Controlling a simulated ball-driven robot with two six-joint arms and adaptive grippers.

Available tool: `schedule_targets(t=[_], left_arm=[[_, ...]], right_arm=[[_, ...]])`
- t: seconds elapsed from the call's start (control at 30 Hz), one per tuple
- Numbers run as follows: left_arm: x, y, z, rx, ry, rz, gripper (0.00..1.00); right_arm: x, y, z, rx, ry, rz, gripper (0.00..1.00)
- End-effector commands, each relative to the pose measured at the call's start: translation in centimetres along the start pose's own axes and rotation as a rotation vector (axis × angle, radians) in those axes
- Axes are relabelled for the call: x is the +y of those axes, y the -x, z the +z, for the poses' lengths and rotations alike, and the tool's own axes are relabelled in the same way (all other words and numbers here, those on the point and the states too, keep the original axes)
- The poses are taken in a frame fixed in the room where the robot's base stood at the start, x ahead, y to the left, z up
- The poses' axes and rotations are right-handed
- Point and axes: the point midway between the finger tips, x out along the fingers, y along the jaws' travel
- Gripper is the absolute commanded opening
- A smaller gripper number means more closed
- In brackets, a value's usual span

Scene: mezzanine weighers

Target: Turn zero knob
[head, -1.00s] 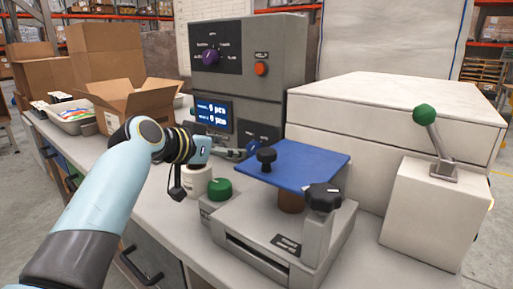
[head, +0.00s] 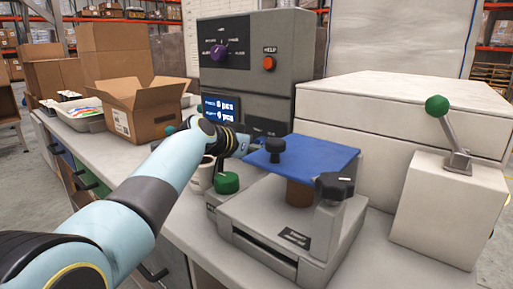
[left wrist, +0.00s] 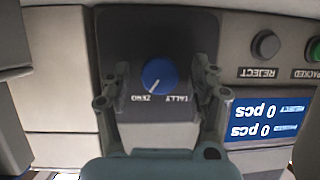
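The blue zero knob (left wrist: 159,75) sits on a dark panel in the left wrist view, which is upside down. ZERO and TALLY labels lie just below it in the picture, and its white mark points down-left, toward ZERO. My left gripper (left wrist: 160,86) is open, with one finger on each side of the knob; I cannot tell whether either touches it. In the head view my left gripper (head: 252,147) is at the lower front of the grey weigher cabinet (head: 275,70), and the knob cannot be made out behind it. My right gripper is not in view.
A lit display (left wrist: 268,118) reads 0 pcs beside the knob panel. A green knob (head: 227,182) and a white cup (head: 201,178) stand below the arm. An open carton (head: 148,108) is behind the arm.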

Motion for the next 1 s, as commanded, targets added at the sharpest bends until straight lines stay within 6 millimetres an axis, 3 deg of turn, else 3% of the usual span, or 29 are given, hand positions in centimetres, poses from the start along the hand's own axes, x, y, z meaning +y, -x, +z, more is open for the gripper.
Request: schedule_targets(t=[0.07, 0.4, 0.83, 0.87, 1.0], left_arm=[[0.01, 0.01, 0.02, 0.0, 0.0, 0.0, 0.51], [-0.01, 0.02, 0.03, 0.0, 0.0, 0.0, 0.07], [-0.06, 0.02, 0.02, -0.006, 0.116, 0.047, 0.07], [-0.06, 0.02, 0.02, -0.006, 0.116, 0.047, 0.41], [-0.06, 0.02, 0.02, -0.006, 0.115, 0.047, 0.59]], right_arm=[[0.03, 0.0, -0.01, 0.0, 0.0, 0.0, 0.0], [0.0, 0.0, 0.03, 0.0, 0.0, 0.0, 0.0], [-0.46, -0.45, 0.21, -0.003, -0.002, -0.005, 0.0], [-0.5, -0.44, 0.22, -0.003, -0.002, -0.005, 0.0], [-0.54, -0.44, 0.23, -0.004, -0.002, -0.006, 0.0]])
